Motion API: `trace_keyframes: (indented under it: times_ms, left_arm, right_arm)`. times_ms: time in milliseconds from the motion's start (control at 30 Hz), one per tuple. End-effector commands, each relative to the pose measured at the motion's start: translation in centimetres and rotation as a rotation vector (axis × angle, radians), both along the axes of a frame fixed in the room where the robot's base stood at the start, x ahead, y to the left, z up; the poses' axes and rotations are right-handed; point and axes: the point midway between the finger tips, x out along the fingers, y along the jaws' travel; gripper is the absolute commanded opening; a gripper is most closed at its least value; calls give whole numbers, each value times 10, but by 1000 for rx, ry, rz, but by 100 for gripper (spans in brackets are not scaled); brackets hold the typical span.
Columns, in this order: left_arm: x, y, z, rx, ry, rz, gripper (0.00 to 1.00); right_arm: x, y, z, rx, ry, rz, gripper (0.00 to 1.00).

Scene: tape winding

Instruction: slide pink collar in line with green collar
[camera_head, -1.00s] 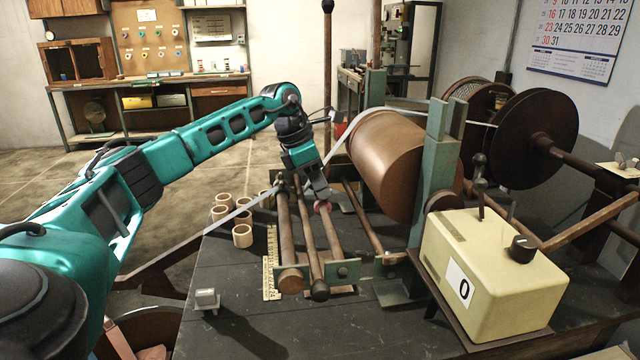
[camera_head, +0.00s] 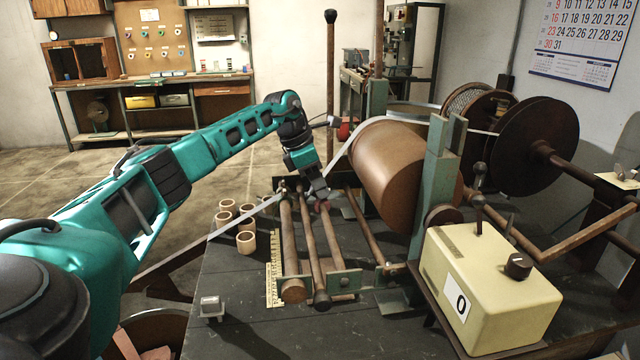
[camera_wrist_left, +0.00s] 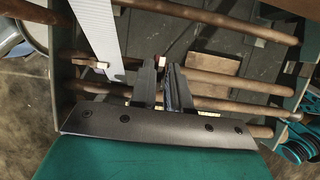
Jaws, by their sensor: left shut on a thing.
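The pink collar (camera_head: 324,206) shows as a small dull-pink patch on one of the long brown rods (camera_head: 312,256), at the fingertips of my left gripper (camera_head: 319,195). The gripper reaches down from the left arm and is shut on the collar, covering much of it. In the left wrist view the two dark fingers (camera_wrist_left: 163,82) point at the rods with only a narrow gap between them. The collar is hard to make out there. I cannot identify the green collar in either view. My right gripper is out of view.
A pale tape (camera_head: 247,216) runs past the rods to the large brown drum (camera_head: 392,165). A yellow ruler (camera_head: 275,270) lies left of the rods, near several tan rings (camera_head: 246,242). A cream counter box (camera_head: 490,285) stands at right.

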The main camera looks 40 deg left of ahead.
Motion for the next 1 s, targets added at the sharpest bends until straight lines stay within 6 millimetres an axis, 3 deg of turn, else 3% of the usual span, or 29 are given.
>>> trace_keyframes:
  times_ms: [1000]
  left_arm:
    - [20,24,1,0,-3,-1,0]
  right_arm:
    - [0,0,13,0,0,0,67]
